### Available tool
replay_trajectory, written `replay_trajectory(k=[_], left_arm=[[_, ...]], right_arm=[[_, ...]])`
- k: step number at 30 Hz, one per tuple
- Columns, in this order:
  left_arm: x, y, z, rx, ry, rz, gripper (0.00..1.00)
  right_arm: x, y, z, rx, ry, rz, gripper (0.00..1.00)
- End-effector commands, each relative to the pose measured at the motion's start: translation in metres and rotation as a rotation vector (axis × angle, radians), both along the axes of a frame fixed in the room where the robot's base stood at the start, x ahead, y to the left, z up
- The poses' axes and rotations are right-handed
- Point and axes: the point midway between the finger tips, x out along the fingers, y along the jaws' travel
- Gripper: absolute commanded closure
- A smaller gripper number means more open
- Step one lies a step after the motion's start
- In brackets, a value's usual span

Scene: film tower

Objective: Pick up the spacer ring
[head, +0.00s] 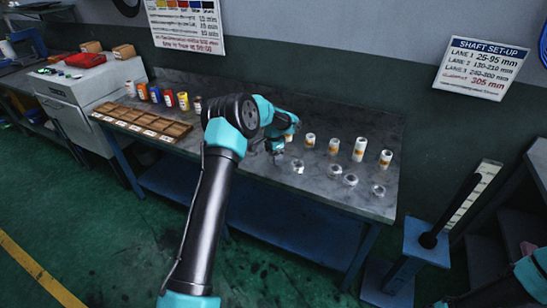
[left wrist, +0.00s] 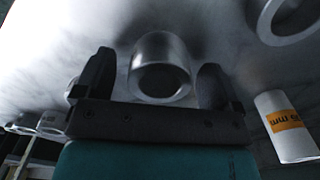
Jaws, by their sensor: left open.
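A silvery metal ring (left wrist: 160,68) lies between the two dark fingers of my left gripper (left wrist: 156,82), with a gap on each side. The left gripper is open and not closed on it. In the head view my left gripper (head: 277,152) is low over the grey workbench, partly hidden by its own arm. Several similar silvery rings stand to its right, one of them close by (head: 298,166). Another ring (left wrist: 290,18) shows at the upper right of the wrist view. Which ring is the spacer ring is not marked. My right gripper is out of view.
Several white cylinders with orange bands (head: 360,149) stand behind the rings; one is at the right in the wrist view (left wrist: 288,126). A wooden compartment tray (head: 140,121) and colored canisters (head: 168,97) are at the left. A blue stand (head: 425,243) is at the right.

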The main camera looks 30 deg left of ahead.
Motion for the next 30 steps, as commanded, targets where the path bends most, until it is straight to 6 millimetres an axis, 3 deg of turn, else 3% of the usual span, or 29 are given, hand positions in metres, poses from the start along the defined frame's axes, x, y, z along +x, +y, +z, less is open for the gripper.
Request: replay_trajectory(k=[6,24,30], left_arm=[[-0.0001,-0.0001,0.0002,0.0,0.0,0.0,0.12],[-0.0001,-0.0001,0.0002,0.0,0.0,0.0,0.69],[0.0001,-0.0001,0.0007,0.0,0.0,0.0,0.73]], right_arm=[[0.0,0.0,0.0,0.0,0.0,0.0,0.29],[0.0,0.0,0.0,0.0,0.0,0.0,0.29],[0.0,0.0,0.0,0.0,0.0,0.0,0.29]])
